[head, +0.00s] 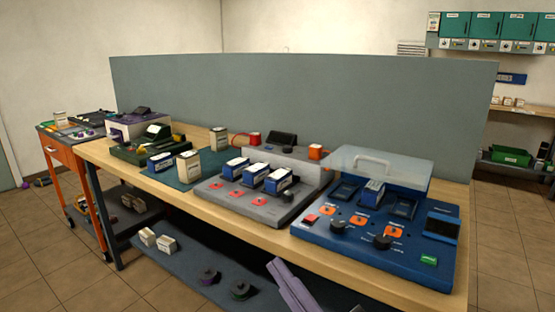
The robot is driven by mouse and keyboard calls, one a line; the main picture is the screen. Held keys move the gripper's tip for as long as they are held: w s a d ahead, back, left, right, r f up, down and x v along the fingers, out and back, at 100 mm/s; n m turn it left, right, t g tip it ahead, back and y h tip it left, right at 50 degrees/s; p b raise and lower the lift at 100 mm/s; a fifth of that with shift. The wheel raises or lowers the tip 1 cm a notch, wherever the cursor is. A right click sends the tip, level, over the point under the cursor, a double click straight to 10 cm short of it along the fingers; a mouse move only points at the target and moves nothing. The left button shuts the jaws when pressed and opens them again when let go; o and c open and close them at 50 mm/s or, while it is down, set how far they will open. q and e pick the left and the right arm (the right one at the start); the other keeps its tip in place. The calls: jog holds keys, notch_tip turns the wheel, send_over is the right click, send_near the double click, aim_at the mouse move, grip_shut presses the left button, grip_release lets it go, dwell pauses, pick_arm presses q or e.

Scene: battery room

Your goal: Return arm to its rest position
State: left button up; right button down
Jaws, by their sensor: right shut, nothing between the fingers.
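My right gripper (278,268) shows at the bottom centre as a pale purple shape in front of the wooden workbench (255,228). It is shut and holds nothing. It is low, at the front side of the bench and apart from the devices on top. Part of the right arm is cut off by the bottom edge of the picture. My left gripper is not in view.
A blue charger (375,255) with a raised clear lid (380,166) and a grey charger (240,203) with several batteries stand on the bench. A lower shelf (185,262) holds spools and small boxes. An orange cart (62,150) stands left. The floor at lower left is clear.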

jog(key=d+f+m+g+h, duration=0.1)
jog(key=d+f+m+h, duration=0.2)
jog(key=f, duration=0.4)
jog(key=d+f+m+h, duration=0.2)
jog(key=f+m+h, duration=0.1)
jog(key=f, duration=0.3)
jog(key=s+d+f+m+g+h, duration=0.2)
jog(key=s+d+f+m+g, duration=0.1)
jog(key=s+f, duration=0.6)
jog(key=s+d+f+m+g+h, duration=0.3)
jog(key=s+d+f+g, duration=0.2)
jog(key=f, duration=1)
jog(key=s+d, duration=0.1)
jog(key=s, duration=0.2)
jog(key=shift+s+d+f+m, duration=0.2)
jog(key=shift+s+d+m, duration=0.1)
jog(key=shift+s, duration=0.1)
